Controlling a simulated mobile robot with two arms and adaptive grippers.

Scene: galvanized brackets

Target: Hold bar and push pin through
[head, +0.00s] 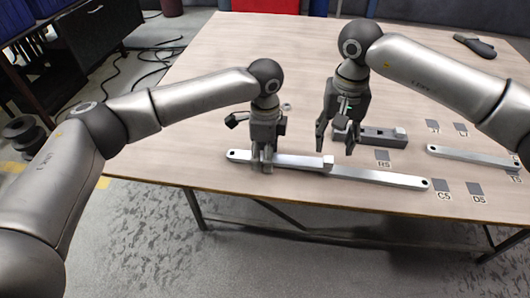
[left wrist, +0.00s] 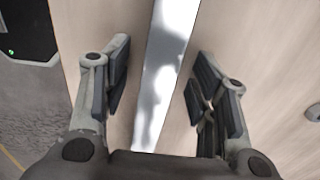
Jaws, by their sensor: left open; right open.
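A long silver bar (head: 380,177) lies near the table's front edge, with a hole at each end and a raised step near its middle; it may be two overlapping pieces. My left gripper (head: 262,165) is down over the left part of the bar. In the left wrist view, the bar (left wrist: 162,75) runs between the fingers, with gaps on both sides, so the gripper is open. I cannot make out a pin.
Another silver bar (head: 470,155) lies at the right. Dark labelled squares (head: 443,187) mark the table's right side. A small ring (head: 286,107) lies behind my left gripper. A dark-handled tool (head: 475,46) lies at the back right. The table's back middle is clear.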

